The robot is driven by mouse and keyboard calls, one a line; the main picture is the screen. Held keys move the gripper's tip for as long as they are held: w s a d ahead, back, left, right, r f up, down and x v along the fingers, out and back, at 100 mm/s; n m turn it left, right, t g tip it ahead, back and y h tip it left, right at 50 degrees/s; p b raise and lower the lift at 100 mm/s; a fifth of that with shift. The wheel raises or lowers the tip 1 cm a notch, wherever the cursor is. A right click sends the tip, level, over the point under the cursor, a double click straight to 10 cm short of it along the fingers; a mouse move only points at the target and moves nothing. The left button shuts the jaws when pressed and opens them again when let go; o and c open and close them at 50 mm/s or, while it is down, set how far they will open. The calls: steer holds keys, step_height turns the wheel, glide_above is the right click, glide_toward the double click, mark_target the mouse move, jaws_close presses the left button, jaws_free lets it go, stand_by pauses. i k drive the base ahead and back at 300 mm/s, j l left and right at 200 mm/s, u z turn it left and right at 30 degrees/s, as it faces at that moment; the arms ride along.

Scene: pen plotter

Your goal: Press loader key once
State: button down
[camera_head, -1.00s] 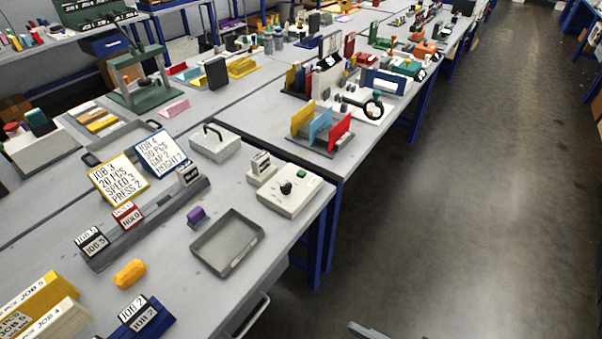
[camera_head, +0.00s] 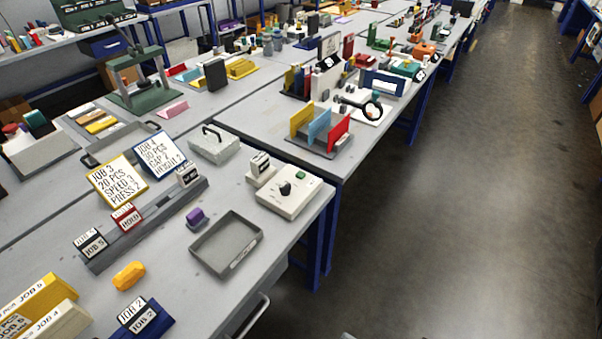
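A white control box (camera_head: 291,194) stands near the right edge of the near bench. It carries a black knob (camera_head: 285,188) and a green button (camera_head: 301,176). No lettering that names a loader key can be read, so I cannot tell which part is that key. A small white block with a dark label (camera_head: 260,166) stands just left of the control box. My gripper is not in view, and nothing touches the control box.
A grey tray (camera_head: 196,260) lies in front of the control box, with a purple block (camera_head: 195,216) to its left. Job cards (camera_head: 118,180) stand further left. A rack of coloured panels (camera_head: 322,130) stands behind. The floor (camera_head: 450,220) at right is clear.

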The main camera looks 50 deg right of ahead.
mark_target(300, 174)
steer(key=i+j, duration=0.15)
steer(key=i, duration=0.15)
steer(key=i+j, duration=0.15)
steer(key=i+z, duration=0.25)
steer(key=z, duration=1.95)
